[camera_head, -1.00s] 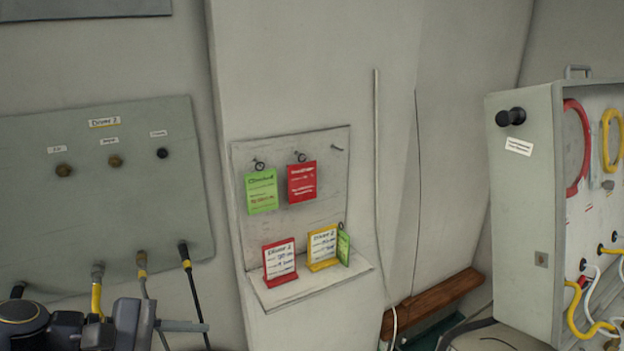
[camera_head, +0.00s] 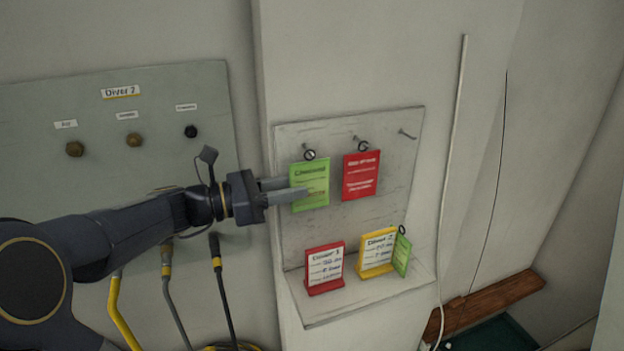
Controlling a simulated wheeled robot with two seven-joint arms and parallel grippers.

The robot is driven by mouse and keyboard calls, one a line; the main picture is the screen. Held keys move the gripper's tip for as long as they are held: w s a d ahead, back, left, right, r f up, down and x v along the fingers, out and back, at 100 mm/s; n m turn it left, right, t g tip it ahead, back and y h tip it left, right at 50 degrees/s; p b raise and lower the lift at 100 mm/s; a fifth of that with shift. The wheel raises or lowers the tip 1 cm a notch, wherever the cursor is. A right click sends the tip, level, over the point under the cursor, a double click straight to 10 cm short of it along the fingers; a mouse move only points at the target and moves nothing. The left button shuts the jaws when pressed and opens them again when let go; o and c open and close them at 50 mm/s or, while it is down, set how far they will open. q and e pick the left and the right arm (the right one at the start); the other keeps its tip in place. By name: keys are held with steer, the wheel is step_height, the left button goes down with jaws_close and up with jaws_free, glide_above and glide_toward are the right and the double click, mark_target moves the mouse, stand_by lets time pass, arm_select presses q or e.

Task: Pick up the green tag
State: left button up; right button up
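A green tag (camera_head: 311,176) hangs by a ring from a peg at the upper left of the grey tag board (camera_head: 390,190). My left gripper (camera_head: 298,187) reaches it from the left. Its two fingers are apart: one lies across the front of the tag's lower left part. The other ends at the tag's left edge, and I cannot tell whether it goes behind. A second, smaller green tag (camera_head: 402,256) with a ring leans beside the yellow card on the shelf below. My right gripper is out of view.
A red tag (camera_head: 361,176) hangs just right of the green one, and a third peg (camera_head: 408,134) is bare. A red-framed card (camera_head: 325,269) and a yellow-framed card (camera_head: 377,252) stand on the shelf. Hoses and the Diver 2 panel (camera_head: 60,110) are at left.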

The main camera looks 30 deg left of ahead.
arm_select(q)
steer(key=shift+x, duration=1.35)
jaws_close()
steer(key=shift+r, duration=0.1)
steer(key=shift+r, duration=0.15)
steer(key=shift+s+d, duration=0.25)
steer(key=s+d+b, duration=0.3)
steer(key=s+d, duration=0.8)
steer(key=d, duration=0.2)
steer(key=shift+s+d+r, duration=0.1)
steer(key=shift+s+d, duration=0.05)
